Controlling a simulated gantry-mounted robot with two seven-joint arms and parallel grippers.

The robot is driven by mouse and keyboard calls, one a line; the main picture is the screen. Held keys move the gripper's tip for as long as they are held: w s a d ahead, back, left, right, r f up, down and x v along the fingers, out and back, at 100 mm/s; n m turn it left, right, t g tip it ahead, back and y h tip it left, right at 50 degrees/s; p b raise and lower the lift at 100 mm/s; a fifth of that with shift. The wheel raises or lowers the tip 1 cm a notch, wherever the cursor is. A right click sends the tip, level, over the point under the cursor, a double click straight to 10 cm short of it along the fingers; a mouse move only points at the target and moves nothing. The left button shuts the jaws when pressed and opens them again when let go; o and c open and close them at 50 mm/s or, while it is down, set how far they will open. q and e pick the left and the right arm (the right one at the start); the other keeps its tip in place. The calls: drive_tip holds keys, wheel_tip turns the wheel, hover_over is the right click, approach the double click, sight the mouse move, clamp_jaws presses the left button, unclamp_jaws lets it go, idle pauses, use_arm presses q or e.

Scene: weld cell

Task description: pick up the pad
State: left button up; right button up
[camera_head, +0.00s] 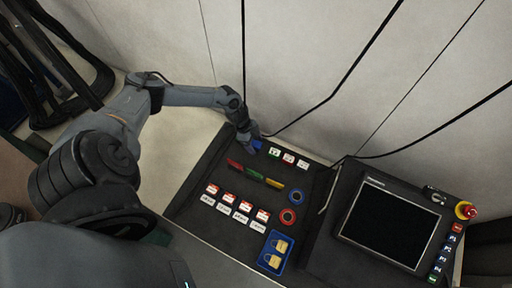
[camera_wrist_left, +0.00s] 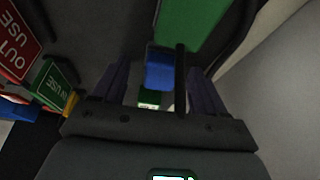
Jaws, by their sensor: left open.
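A small blue block, apparently the pad (camera_head: 257,144), lies at the far edge of the dark panel in the head view, right at my left gripper (camera_head: 252,141). In the left wrist view the blue block (camera_wrist_left: 160,72) shows between the two dark fingers of my left gripper (camera_wrist_left: 160,85). The fingers are apart, with a gap on each side of the block. A dark upright bar stands just right of the block and hides part of that side. My right gripper is in neither view.
Green and red labelled tags (camera_head: 288,158) lie right of the gripper. Red, green and yellow pieces (camera_head: 254,174), two rings (camera_head: 289,216) and a blue tray with yellow padlocks (camera_head: 266,262) are nearer. A screen (camera_head: 388,224) stands right; cables hang along the wall.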

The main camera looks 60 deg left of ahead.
use_arm(q)
drive_tip(key=c, duration=1.1)
drive_tip(key=shift+r, duration=0.1)
drive_tip(key=shift+c, duration=0.2)
